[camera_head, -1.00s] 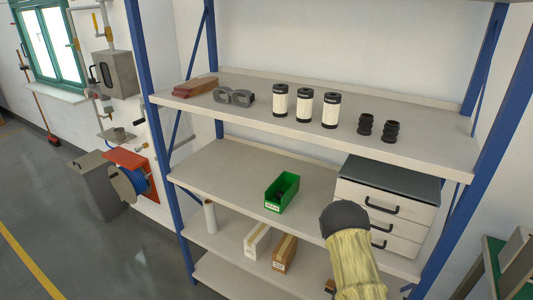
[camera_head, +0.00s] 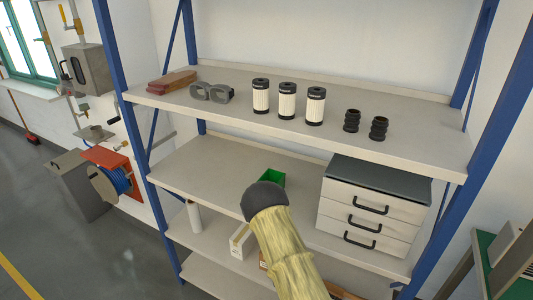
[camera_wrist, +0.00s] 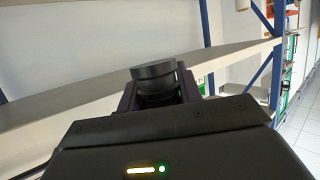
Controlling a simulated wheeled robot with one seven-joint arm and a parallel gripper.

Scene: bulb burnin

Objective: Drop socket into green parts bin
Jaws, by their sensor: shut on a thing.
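The green parts bin (camera_head: 272,177) stands on the middle shelf in the head view. The dark end of my arm covers most of it, so its inside is hidden. In the wrist view my gripper (camera_wrist: 157,88) is shut on a black ribbed socket (camera_wrist: 153,71), with one finger on each side of it. The socket and fingers are hidden in the head view behind my arm. From these views I cannot tell the height of the socket over the bin. Two similar black sockets (camera_head: 352,120) stand on the upper shelf at the right.
A drawer cabinet (camera_head: 375,205) stands on the middle shelf, right of the bin. The middle shelf (camera_head: 205,165) is bare left of the bin. The upper shelf (camera_head: 300,132) holds white filters (camera_head: 287,95) and grey clamps (camera_head: 211,92). Blue posts (camera_head: 120,90) flank the rack.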

